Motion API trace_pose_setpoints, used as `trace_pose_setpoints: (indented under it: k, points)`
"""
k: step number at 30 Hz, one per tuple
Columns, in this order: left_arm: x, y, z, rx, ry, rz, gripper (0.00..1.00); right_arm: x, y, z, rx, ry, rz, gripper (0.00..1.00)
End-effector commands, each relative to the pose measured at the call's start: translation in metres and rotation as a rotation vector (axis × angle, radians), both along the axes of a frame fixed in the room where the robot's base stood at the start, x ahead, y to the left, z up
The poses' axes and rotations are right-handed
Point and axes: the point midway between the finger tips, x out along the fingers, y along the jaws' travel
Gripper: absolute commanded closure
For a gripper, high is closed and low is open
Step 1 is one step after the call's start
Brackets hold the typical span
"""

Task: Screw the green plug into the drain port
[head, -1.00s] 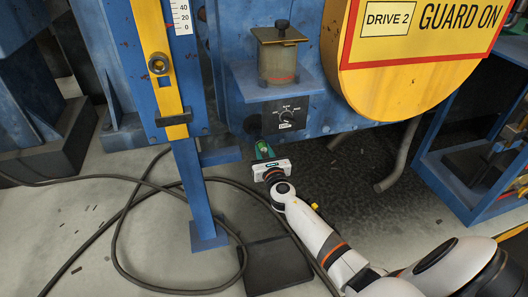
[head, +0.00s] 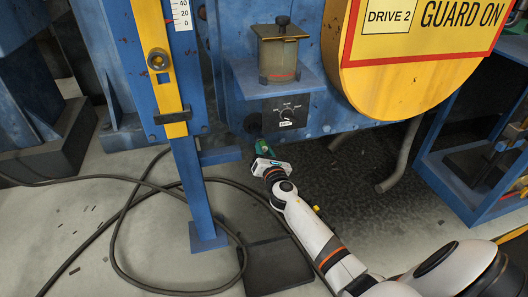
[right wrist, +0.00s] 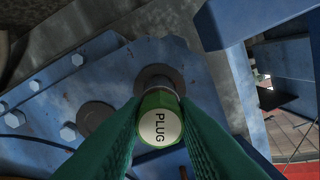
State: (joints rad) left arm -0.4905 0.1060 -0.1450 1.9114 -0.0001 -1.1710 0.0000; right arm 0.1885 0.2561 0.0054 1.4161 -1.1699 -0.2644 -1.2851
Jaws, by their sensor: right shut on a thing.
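My right gripper (head: 261,147) has green fingers and points up at the lower face of the blue machine. In the right wrist view its fingers are closed on the sides of the green plug (right wrist: 160,126), whose pale round end reads "PLUG". The plug's far end lines up with the drain port (right wrist: 158,76), a dark round collar on the blue plate, and seems to meet it. How deep it sits in the collar cannot be told. In the head view the fingers mostly hide the plug. My left gripper is not in view.
A blue post (head: 198,195) stands to the left. Black cable (head: 125,225) loops over the floor. A yellow guard (head: 400,60) is at upper right.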

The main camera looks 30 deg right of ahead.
Motion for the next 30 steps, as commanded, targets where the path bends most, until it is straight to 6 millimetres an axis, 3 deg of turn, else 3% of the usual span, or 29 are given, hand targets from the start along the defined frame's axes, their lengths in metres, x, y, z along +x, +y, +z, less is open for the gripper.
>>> trace_pose_setpoints:
  k: [20, 26, 30]
  points:
    - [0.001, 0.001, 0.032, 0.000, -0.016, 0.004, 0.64, 0.000, 0.000, 0.001, 0.387, -0.124, 0.000, 1.00]
    - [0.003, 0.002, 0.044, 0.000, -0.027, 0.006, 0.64, 0.001, 0.000, 0.001, 0.568, -0.181, 0.000, 1.00]
    - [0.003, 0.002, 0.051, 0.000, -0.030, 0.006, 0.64, 0.001, 0.000, 0.001, 0.802, -0.256, -0.002, 1.00]
